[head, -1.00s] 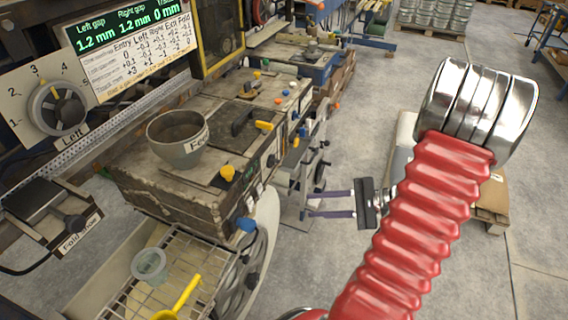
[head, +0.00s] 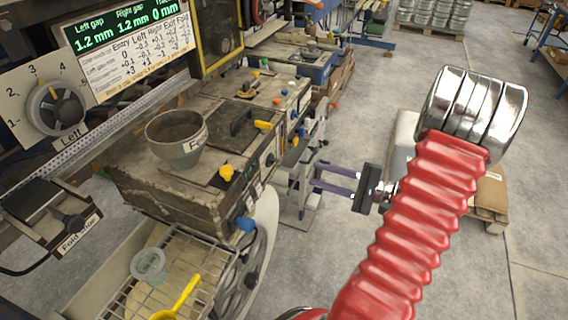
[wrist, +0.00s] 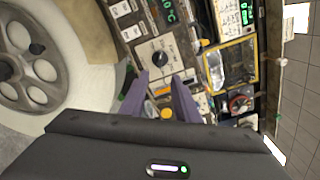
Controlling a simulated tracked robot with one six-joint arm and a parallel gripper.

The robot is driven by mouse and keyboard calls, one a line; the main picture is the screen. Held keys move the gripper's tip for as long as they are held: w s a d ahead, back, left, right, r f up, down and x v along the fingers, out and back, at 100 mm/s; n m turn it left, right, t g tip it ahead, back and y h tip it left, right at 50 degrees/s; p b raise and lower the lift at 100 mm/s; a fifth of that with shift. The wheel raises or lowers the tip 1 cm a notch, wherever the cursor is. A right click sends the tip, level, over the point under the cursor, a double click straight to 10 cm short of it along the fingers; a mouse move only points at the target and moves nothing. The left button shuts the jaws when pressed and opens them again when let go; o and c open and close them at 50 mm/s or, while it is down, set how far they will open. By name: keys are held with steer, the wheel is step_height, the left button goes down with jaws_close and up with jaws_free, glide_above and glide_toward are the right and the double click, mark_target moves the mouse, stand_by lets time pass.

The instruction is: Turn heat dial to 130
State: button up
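A black round dial (wrist: 160,57) on a pale marked plate shows in the wrist view, beside a dark display with green digits ending in °C (wrist: 169,12); it looks like the heat dial. Its exact setting is too small to read. My gripper (wrist: 160,84) has its two purple fingers apart, with nothing between them, and the dial lies beyond the tips. In the head view my gripper (head: 317,174) is to the right of the worn machine box (head: 135,187), its fingers pointing left toward the machine's side. The dial's face is not clear there.
A grey bowl (head: 176,139) and yellow knob (head: 226,172) sit on the machine. A blue knob (head: 244,224) sticks out below. A large pale wheel (wrist: 45,55) stands left in the wrist view. A numbered left dial (head: 55,107) is far left.

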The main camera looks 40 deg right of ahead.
mark_target(277, 162)
steer(key=x, duration=1.1)
steer(key=shift+w+a, duration=0.25)
steer(key=shift+w, duration=0.1)
steer(key=shift+c, duration=0.6)
jaws_close()
steer(key=shift+d, duration=0.15)
